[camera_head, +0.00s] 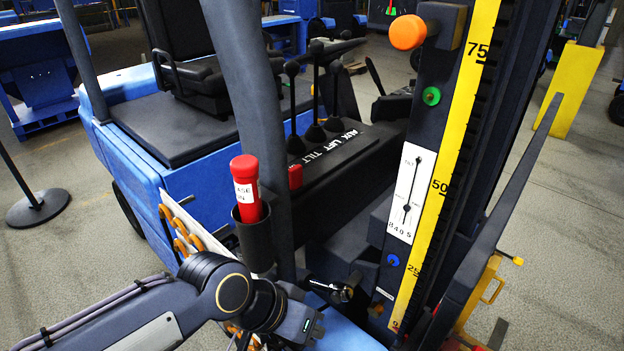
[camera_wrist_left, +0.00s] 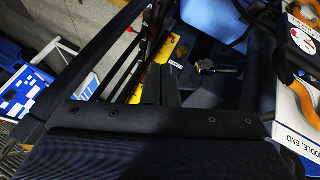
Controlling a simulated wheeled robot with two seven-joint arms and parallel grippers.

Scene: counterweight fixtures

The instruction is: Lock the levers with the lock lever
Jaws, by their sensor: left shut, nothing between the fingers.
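Several black levers with round knobs (camera_head: 291,69) stand upright in a row on the black console (camera_head: 345,165) labelled AUX, LIFT and TILT. A small red piece (camera_head: 296,177) sits at the console's near left end, partly behind the dark post; it may be the lock lever. My left gripper (camera_head: 300,322) is low in front of the truck, well below and apart from the levers; its fingertips are hard to make out there. In the left wrist view, its dark fingers (camera_wrist_left: 165,85) are shut and empty. My right gripper is not in view.
The dark post (camera_head: 255,110) rises between my left arm and the levers. A red cylinder (camera_head: 246,188) stands in a black holder beside it. The mast with its yellow scale (camera_head: 450,150) is at the right. The black seat (camera_head: 195,70) is behind. Open floor (camera_head: 70,240) lies left.

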